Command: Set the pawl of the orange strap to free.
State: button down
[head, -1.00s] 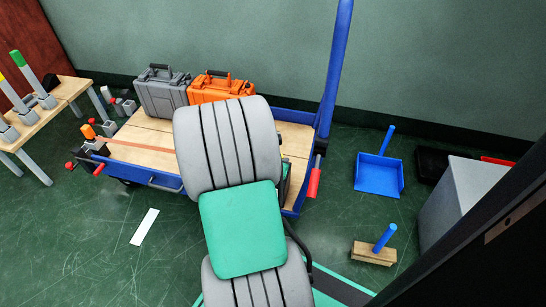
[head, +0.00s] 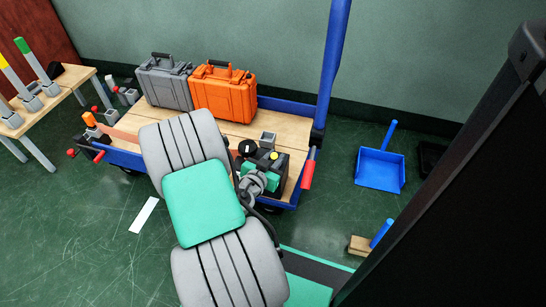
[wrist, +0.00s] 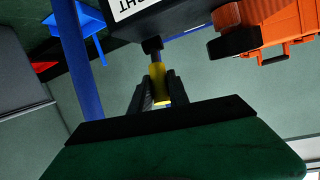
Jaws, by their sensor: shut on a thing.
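In the wrist view, my gripper (wrist: 157,90) is shut on a yellow cylindrical piece (wrist: 161,78). A short black stem joins this piece to a dark block above it. In the head view, my gripper is at the right end of the cart, beside a yellow spot (head: 273,155) on black parts; the fingers are hard to make out there. The orange strap (head: 121,140) is a flat band on the left of the cart deck, partly hidden by my arm. An orange-tipped handle (head: 89,119) stands at the cart's left edge. I cannot tell the pawl's setting.
The blue-edged cart (head: 225,125) carries a grey case (head: 163,81) and an orange case (head: 224,91). A small grey block (head: 267,141) and a red handle (head: 308,172) are near my gripper. A blue dustpan (head: 380,168) lies right. A dark panel fills the right side.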

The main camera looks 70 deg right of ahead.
jog(key=c, duration=1.3)
grip_release()
jog(key=shift+o, duration=0.2)
jog(key=p+v, duration=0.2)
jog(key=v, duration=0.5)
jog(key=shift+a, duration=0.4)
jog(key=shift+r, duration=0.15)
